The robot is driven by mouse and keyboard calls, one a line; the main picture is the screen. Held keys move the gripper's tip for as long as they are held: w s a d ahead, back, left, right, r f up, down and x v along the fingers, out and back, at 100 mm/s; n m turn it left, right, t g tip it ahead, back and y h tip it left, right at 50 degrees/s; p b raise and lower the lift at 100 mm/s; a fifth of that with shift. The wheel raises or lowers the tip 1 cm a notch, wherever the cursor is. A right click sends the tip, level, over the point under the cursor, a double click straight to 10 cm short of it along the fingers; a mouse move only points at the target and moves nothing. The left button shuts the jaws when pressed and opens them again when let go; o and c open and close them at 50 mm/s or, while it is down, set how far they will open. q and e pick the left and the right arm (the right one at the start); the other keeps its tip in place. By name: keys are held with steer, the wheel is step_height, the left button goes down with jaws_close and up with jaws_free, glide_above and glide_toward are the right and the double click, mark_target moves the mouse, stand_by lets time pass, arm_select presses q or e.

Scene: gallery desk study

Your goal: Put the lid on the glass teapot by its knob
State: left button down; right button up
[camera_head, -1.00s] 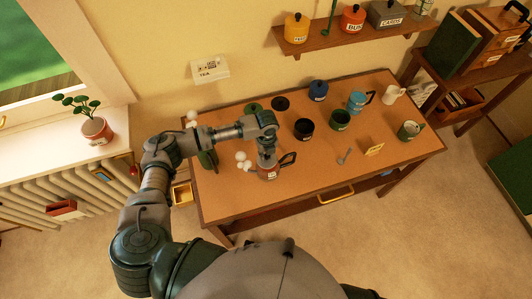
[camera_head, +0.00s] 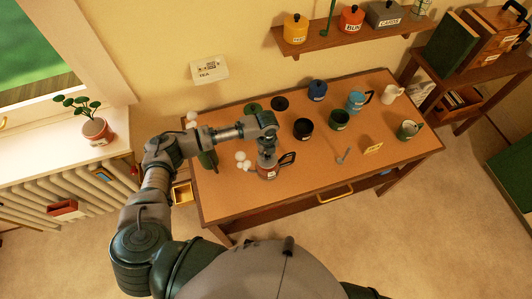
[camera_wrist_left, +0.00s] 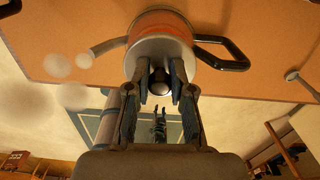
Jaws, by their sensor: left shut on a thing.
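The glass teapot (camera_head: 270,173) stands near the table's front edge, left of the middle, with its dark handle to the right. In the left wrist view the teapot (camera_wrist_left: 160,24) shows an orange band, a spout to the left and a black handle to the right. My left gripper (camera_head: 266,160) is directly over it, pointing down. In the left wrist view my left gripper (camera_wrist_left: 160,88) is shut on the dark round knob of the lid (camera_wrist_left: 160,62). The lid is at the teapot's mouth; I cannot tell whether it touches the rim. My right gripper is not in view.
A spoon (camera_head: 343,157) and a yellow card (camera_head: 374,149) lie to the right. The table's front right is clear.

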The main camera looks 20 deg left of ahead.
arm_select(q)
steer(key=shift+f+p, duration=0.2)
steer(key=shift+p, duration=0.1)
stand_by(0.6)
steer(key=shift+d+p, duration=0.1)
steer(key=shift+p, duration=0.3)
stand_by(0.4)
steer(key=shift+c, duration=2.3)
jaws_free()
steer(key=shift+r, duration=0.15)
step_height(320, 180, up, 5)
steer(key=p, duration=0.5)
steer(key=shift+f, duration=0.2)
steer(key=shift+r+p, duration=0.85)
steer(key=shift+r, duration=0.25)
